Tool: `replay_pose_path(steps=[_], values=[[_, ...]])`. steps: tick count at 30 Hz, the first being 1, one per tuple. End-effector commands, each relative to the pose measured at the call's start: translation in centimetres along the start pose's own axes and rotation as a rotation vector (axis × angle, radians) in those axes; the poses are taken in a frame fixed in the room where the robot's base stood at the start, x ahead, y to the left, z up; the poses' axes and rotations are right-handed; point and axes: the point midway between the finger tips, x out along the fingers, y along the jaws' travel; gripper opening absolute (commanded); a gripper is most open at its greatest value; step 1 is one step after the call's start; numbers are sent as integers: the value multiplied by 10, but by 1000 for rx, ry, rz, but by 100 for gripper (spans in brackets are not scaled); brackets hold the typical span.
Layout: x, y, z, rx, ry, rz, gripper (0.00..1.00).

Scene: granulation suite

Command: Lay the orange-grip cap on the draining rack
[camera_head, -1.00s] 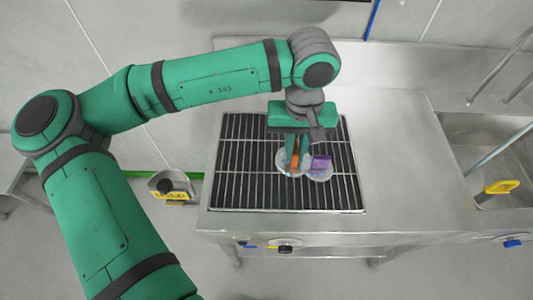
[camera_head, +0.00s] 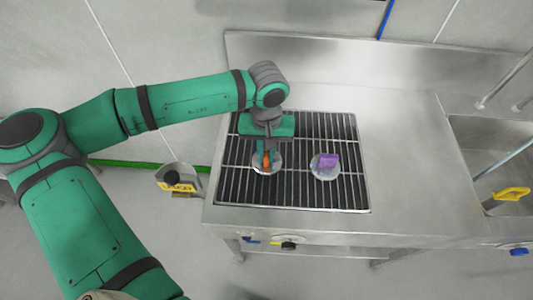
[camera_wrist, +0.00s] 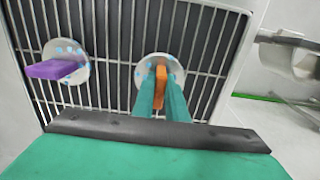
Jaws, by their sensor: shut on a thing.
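The orange-grip cap is a pale round disc with an upright orange grip (camera_wrist: 161,76). It shows below my gripper in the head view (camera_head: 265,163). My gripper (camera_wrist: 163,92) is shut on the orange grip, with a green finger on each side of it. The draining rack (camera_head: 338,196) is a grid of dark bars and metal rods set in the steel counter. The cap is over the rack's left part, at or just above the bars; I cannot tell if it touches them.
A purple-grip cap (camera_head: 326,166) lies on the rack to the right of the orange-grip cap. A sink with a yellow-handled item (camera_head: 511,194) is at the far right. A grey thing with a yellow label (camera_head: 177,187) is left of the counter. The rack's right end is clear.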

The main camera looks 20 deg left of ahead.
Motion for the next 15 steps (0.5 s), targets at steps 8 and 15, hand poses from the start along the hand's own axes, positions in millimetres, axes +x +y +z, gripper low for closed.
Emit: replay_pose_path(steps=[8,15], values=[[7,0,0,-1,2,0,0],[9,0,0,-1,1,0,31]])
